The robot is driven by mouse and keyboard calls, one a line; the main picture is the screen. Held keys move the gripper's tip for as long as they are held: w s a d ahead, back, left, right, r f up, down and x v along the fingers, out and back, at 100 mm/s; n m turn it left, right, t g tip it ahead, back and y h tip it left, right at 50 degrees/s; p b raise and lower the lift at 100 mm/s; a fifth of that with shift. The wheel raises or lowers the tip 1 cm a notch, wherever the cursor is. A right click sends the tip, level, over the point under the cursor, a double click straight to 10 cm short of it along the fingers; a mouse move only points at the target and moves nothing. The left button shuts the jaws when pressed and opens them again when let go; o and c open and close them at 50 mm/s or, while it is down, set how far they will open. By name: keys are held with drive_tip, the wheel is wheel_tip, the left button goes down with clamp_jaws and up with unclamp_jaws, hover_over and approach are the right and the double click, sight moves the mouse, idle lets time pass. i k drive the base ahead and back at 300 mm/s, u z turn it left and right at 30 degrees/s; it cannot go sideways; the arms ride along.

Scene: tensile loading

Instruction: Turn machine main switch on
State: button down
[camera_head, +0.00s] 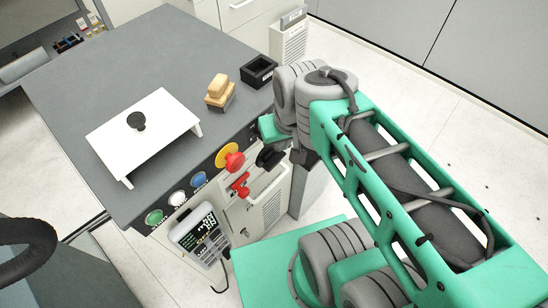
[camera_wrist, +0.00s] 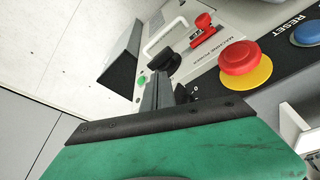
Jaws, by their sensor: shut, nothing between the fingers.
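A red switch handle (camera_head: 240,182) sits on the machine's front panel, below the emergency stop. In the wrist view the red switch (camera_wrist: 203,24) is near the top, beside a label that seems to read MACHINE POWER. My gripper (camera_wrist: 158,90) is shut and empty, close to the panel. In the head view its dark end (camera_head: 270,157) is right of the red switch, and my arm partly hides that area.
The red emergency stop on its yellow disc (camera_head: 230,158) is close to my gripper; it also shows in the wrist view (camera_wrist: 245,57). Blue, white and green buttons line the panel leftward. A handheld display (camera_head: 200,238) hangs below. A white stand (camera_head: 150,140) and wooden block (camera_head: 218,92) are on top.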

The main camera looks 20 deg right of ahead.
sight(272, 159)
drive_tip(key=k, duration=1.1)
drive_tip(key=u, duration=0.55)
drive_tip(key=i, duration=0.6)
drive_tip(key=u, duration=0.4)
